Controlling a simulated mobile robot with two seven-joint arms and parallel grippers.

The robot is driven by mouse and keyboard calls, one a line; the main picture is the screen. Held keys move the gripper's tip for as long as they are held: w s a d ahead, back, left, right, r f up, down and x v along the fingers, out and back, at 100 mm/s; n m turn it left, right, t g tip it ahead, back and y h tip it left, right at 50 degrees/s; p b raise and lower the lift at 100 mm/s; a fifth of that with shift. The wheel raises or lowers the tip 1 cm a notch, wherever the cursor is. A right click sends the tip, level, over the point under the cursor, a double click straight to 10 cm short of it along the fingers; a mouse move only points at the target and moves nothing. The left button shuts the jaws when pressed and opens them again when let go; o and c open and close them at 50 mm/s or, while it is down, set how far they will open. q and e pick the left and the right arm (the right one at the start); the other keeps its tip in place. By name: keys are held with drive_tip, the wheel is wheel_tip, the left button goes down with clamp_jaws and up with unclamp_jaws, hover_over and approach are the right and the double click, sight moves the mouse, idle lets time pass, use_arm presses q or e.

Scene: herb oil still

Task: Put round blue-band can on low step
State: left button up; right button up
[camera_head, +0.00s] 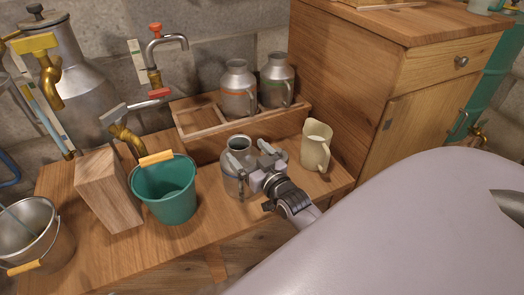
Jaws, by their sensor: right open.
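A round grey metal can (237,148) with an open top stands upright on the wooden table, in front of the stepped wooden rack. Its lower right side is hidden by my right gripper (259,165), and its band colour is hard to make out. My right gripper is open at the can's right side, with its fingers close to the can; I cannot tell whether they touch. The wooden rack (205,150) holds two similar cans: one with an orange-brown band (237,90) and one with a green band (276,82). The rack's left part is empty. My left gripper is not in view.
A cream jug (316,146) stands right of my gripper. A teal bucket (168,193), a wooden block (108,190) and a metal pail (32,235) are at the left. Taps (154,78) rise behind. A wooden cabinet (345,80) borders the table at right.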

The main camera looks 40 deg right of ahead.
use_arm(q)
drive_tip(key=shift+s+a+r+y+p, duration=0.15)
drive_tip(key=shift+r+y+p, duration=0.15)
drive_tip(key=shift+p, duration=0.6)
use_arm(e)
drive_tip(key=s, duration=0.7)
drive_tip(key=shift+s+a, duration=0.15)
drive_tip(key=shift+a, duration=0.25)
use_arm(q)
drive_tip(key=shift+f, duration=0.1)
use_arm(e)
drive_tip(key=s+a+r+n+g+y, duration=0.2)
drive_tip(key=s+a+g+y, duration=0.1)
drive_tip(key=a, duration=0.8)
drive_tip(key=s+a+r+n+g+y, duration=0.1)
drive_tip(key=s+a+y, duration=0.4)
drive_tip(key=a, duration=0.6)
drive_tip(key=shift+s+a+r+n+g+y, duration=0.35)
drive_tip(key=shift+s+r+g, duration=0.4)
drive_tip(key=shift+g, duration=0.45)
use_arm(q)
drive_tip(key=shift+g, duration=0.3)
use_arm(e)
drive_tip(key=shift+d, duration=0.1)
